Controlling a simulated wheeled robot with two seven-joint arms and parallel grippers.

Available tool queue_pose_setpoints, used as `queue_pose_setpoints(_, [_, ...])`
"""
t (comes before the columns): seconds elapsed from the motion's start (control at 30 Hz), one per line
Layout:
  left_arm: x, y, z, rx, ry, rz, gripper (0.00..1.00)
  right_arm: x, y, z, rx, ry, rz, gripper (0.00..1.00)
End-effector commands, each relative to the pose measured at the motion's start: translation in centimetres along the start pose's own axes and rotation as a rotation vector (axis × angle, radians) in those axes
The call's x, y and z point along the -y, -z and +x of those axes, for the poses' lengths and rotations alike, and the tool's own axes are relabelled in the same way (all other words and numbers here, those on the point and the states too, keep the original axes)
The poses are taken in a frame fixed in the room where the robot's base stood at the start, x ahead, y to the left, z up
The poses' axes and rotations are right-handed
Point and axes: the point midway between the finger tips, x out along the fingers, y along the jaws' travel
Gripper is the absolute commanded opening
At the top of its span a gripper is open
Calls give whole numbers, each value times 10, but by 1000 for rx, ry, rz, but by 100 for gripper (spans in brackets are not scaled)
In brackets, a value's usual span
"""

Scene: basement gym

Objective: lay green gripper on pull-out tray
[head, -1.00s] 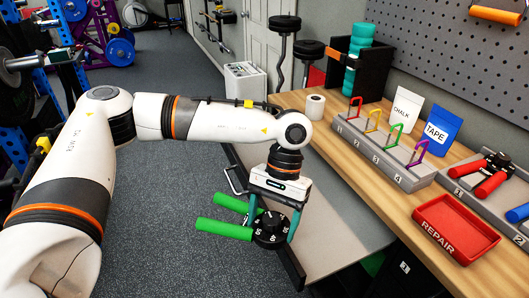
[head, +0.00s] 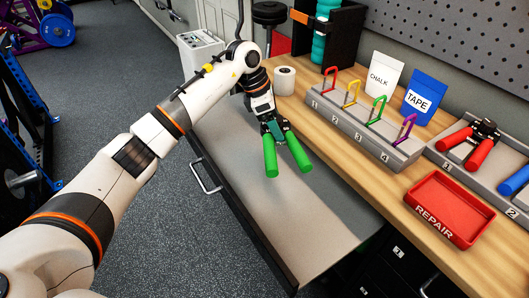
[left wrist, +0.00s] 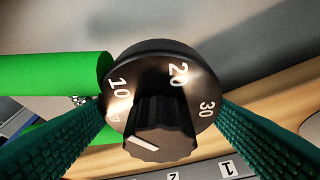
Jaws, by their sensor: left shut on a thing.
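The green gripper, a hand grip with two green handles (head: 270,157) and a black dial, is held by my left gripper (head: 274,127). In the left wrist view its dial (left wrist: 160,95) sits between my teal fingers, with a green handle at the left. In the head view its handles point toward the camera, over the back part of the pull-out tray (head: 290,215). I cannot tell whether they touch the tray. The tray is a flat grey surface, pulled out from under the bench and bare. My right gripper is out of view.
The wooden bench (head: 345,150) runs along the tray's right side. On it are a grey rack (head: 365,138) with coloured hooks, a red REPAIR bin (head: 447,208), a tape roll (head: 285,80) and a stand holding a red-handled gripper (head: 468,144). The tray's front part is free.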

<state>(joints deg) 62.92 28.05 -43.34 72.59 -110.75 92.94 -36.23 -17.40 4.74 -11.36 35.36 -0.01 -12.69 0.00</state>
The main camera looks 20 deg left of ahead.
Motion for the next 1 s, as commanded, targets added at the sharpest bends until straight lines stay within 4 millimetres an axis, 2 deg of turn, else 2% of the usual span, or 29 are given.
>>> queue_pose_setpoints(0.2, [-1,-16,37,1,-2,-4,46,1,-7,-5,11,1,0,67])
queue_pose_setpoints(0.47, [-1,-24,58,0,-1,-1,46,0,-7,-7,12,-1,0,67])
queue_pose_setpoints(0.63, [-1,-33,80,1,-3,-2,46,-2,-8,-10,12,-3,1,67])
queue_pose_setpoints(1.0, [0,-36,86,1,1,1,46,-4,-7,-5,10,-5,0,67])
